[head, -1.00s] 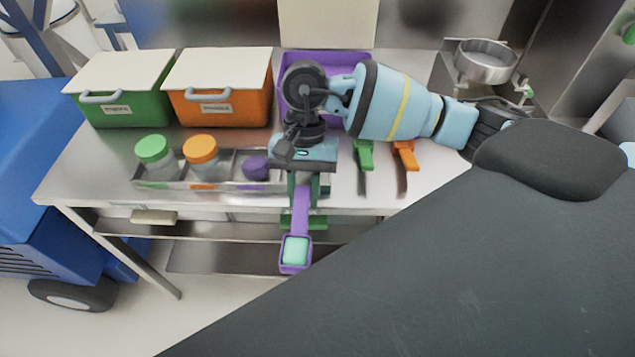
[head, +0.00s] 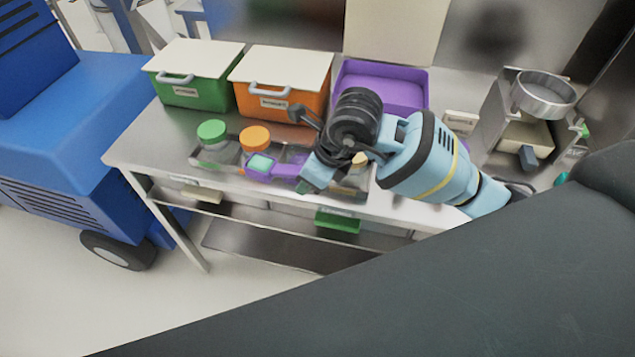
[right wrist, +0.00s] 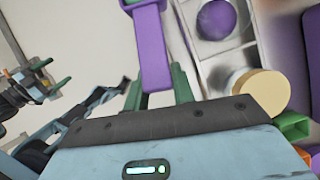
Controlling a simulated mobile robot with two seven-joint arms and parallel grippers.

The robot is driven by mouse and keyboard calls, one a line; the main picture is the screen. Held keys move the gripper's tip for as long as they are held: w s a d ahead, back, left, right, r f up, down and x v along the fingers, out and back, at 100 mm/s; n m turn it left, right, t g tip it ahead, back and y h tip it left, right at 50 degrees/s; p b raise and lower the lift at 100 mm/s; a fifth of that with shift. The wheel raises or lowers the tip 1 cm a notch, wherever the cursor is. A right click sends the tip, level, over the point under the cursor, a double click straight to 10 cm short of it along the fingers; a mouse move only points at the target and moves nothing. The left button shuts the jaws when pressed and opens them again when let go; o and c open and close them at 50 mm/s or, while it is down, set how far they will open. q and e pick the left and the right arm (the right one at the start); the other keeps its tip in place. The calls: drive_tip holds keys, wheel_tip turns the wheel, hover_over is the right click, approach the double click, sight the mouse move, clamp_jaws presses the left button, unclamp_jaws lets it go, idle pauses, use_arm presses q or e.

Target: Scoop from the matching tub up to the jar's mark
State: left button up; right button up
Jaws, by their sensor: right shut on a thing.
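My right gripper (head: 308,174) is shut on a purple scoop (head: 257,172). The scoop's cup holds pale teal material (head: 261,163) and shows over the front of the jar rack. Its handle (right wrist: 152,55) crosses the right wrist view; the cup is cut off there. The open purple tub (head: 383,88) stands behind my right arm. In the wrist view, a round purple lid (right wrist: 216,18) sits in a rack compartment, beside a cream-topped round thing (right wrist: 262,92), perhaps a jar. Its mark is not visible. My left gripper (right wrist: 52,74) shows there with fingers apart and empty.
The rack (head: 228,168) also holds a green-lidded jar (head: 212,131) and an orange-lidded jar (head: 255,138). Closed green (head: 192,92) and orange (head: 285,101) tubs stand behind. A metal bowl (head: 543,94) stands at right. The steel table's (head: 145,145) left end is clear.

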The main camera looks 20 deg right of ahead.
drive_tip(key=m, duration=0.2)
drive_tip(key=r+m+h, duration=0.1)
drive_tip(key=m+t+h, duration=0.1)
drive_tip(key=m, duration=0.1)
drive_tip(key=shift+w+a+r+m+p, duration=0.3)
drive_tip(key=shift+w+a+p, duration=0.05)
drive_tip(key=shift+w+p, duration=0.05)
drive_tip(key=shift+w+r+m+h, duration=0.1)
drive_tip(key=shift+m+h, duration=0.15)
drive_tip(key=shift+m, duration=0.35)
drive_tip(key=shift+w+r+m+h, duration=0.1)
drive_tip(key=shift+m+h, duration=0.15)
drive_tip(key=shift+m, duration=0.35)
use_arm(q)
drive_tip(key=shift+w+r+t, duration=0.3)
drive_tip(key=shift+w+r, duration=0.65)
drive_tip(key=shift+r, duration=0.2)
use_arm(e)
drive_tip(key=shift+r+m+h, duration=0.15)
drive_tip(key=shift+m+h, duration=0.25)
drive_tip(key=shift+m, duration=0.6)
